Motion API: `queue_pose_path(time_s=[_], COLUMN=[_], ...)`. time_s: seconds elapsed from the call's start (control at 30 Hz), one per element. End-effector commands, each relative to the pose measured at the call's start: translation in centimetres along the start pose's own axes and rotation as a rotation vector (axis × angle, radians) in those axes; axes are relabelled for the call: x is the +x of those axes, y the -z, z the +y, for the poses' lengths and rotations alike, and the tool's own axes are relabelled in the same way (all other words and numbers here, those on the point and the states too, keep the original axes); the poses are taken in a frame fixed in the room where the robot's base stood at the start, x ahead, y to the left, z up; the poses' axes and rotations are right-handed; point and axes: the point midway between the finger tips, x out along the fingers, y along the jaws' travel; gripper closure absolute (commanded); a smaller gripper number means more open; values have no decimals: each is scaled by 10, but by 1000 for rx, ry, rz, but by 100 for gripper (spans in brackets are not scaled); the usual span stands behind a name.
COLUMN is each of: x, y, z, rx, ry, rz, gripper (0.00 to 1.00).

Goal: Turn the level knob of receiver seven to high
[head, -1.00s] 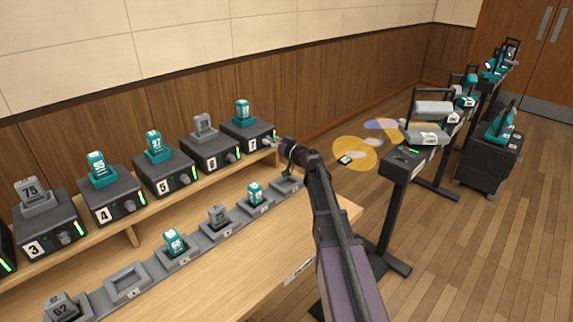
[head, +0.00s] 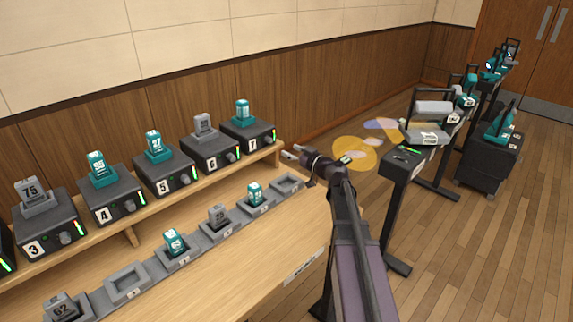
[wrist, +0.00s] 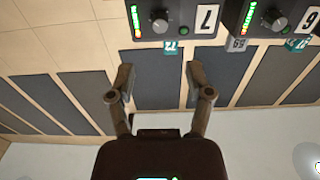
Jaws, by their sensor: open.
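Receiver seven (head: 248,137) is a dark box at the right end of the raised shelf, with a teal handset standing on top. In the wrist view its front appears upside down at the top, with the round level knob (wrist: 160,21), the white 7 label (wrist: 206,19) and a lit, mostly green level bar (wrist: 136,20). The knob's exact pointer direction is too small to tell. My gripper (head: 293,153) is just right of receiver seven, apart from it. In the wrist view my gripper (wrist: 159,76) is open and empty, its fingertips below the knob, not touching it.
Receiver six (head: 210,152) stands directly left of seven, with more numbered receivers further left. A row of grey charging cradles (head: 285,185) lies on the lower bench. Black stands with devices (head: 425,120) are to the right. The floor between is free.

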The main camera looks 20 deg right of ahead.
Motion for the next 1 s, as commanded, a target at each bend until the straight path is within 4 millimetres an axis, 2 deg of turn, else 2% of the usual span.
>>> queue_pose_path(time_s=[0.03,0.3,0.5,0.7,1.0], x=[-10,-44,-36,-34,-34], y=[0,1,1,-2,-6], z=[-1,-3,-32,-52,-61], rx=[0,2,39,68,85], ry=[-1,3,72,116,135], rz=[0,-4,-88,-157,-196], gripper=[34,34,34,34,34])
